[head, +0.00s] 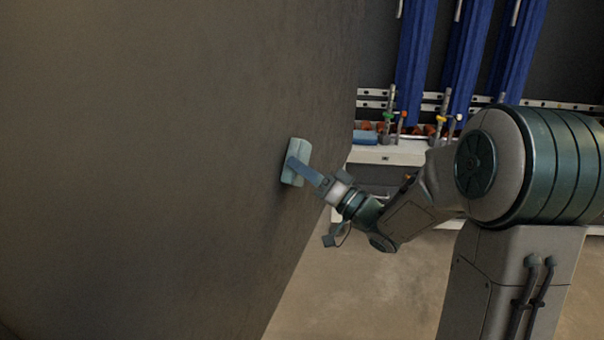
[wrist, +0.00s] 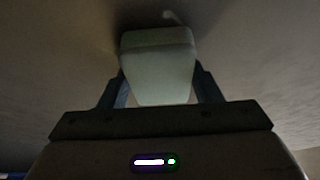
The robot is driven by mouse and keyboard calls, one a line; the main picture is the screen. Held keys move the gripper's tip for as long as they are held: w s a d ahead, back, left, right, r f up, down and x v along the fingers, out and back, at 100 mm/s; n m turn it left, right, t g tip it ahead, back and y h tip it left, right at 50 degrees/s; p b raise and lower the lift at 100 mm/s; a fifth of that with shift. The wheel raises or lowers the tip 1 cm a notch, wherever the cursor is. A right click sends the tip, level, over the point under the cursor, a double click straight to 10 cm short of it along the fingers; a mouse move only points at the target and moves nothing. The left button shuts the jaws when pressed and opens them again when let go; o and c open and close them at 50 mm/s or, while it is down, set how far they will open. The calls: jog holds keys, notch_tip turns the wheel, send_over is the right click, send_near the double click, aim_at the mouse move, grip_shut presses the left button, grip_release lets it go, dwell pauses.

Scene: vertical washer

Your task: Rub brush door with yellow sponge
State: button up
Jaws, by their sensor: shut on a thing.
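A large flat grey-brown panel (head: 160,150), which looks like the brush door, fills the left of the head view; it also shows in the wrist view (wrist: 60,60). My gripper (head: 298,167) is shut on a pale blue-green block, the sponge (head: 300,152), which does not look yellow here. In the wrist view the sponge (wrist: 157,68) sits between the two fingers of my gripper (wrist: 160,87). Its far end is at or very near the panel, with dark shadow around it; I cannot tell if they touch.
A small pale curved mark (wrist: 172,16) shows beyond the sponge. The floor (head: 340,285) right of the panel is clear.

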jog(key=shift+w+d, duration=0.2)
jog(key=shift+w, duration=0.45)
jog(key=shift+w+d, duration=0.15)
jog(key=shift+w, duration=0.5)
jog(key=s+a+f+b, duration=0.1)
jog(key=s+a, duration=0.1)
jog(key=s, duration=0.5)
jog(key=shift+s+a+f+b, duration=0.2)
jog(key=shift+s+f+b, duration=0.15)
jog(key=shift+f, duration=0.05)
jog(key=shift+s+d, duration=0.3)
jog(key=shift+d, duration=0.65)
jog(key=shift+s+d, duration=0.25)
jog(key=shift+d, duration=0.7)
jog(key=shift+s+d, duration=0.3)
jog(key=shift+d, duration=0.65)
jog(key=shift+s+d+p, duration=0.15)
jog(key=shift+s+d, duration=0.1)
jog(key=shift+d, duration=0.5)
jog(key=shift+s+d+p, duration=0.15)
jog(key=shift+s+d, duration=0.05)
jog(key=shift+d, duration=0.5)
jog(key=shift+w, duration=0.1)
